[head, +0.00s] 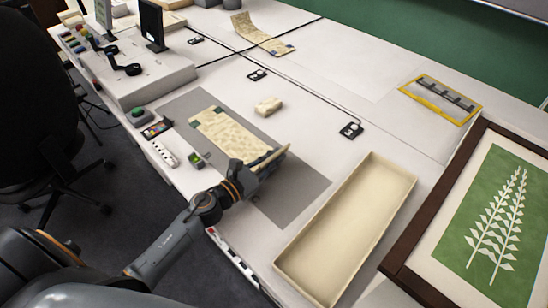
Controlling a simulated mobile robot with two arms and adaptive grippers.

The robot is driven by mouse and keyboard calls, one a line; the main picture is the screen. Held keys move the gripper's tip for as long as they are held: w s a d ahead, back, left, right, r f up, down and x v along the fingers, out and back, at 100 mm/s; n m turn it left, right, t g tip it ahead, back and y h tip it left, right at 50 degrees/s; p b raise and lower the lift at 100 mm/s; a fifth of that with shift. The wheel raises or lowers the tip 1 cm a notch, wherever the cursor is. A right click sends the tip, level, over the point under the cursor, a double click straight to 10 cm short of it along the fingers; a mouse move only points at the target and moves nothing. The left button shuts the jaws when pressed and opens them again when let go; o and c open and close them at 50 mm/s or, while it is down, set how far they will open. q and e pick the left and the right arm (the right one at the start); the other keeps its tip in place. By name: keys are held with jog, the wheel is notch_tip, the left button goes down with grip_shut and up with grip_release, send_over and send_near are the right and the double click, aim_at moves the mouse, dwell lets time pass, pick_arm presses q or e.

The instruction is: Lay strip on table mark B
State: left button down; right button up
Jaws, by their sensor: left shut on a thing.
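A cream strip with a blocky pattern and dark green corners (222,131) lies along the grey mat (300,190) on the white table. My left gripper (268,160) is at the strip's near right end and is shut on it. My right gripper is not in view.
An empty cream tray (285,262) stands right of the mat. A framed green leaf picture (395,262) is at the right. Another patterned strip (256,35) lies at the back. Open white table lies behind the tray.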

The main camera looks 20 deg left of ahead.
pick_arm(q)
jog(key=shift+f, duration=0.1)
jog(key=c, duration=1.4)
grip_release()
jog(key=shift+o, duration=0.2)
jog(key=shift+s, duration=0.1)
jog(key=shift+s+a, duration=0.15)
jog(key=shift+s, duration=0.1)
jog(key=v, duration=1.1)
jog(key=shift+s, duration=0.2)
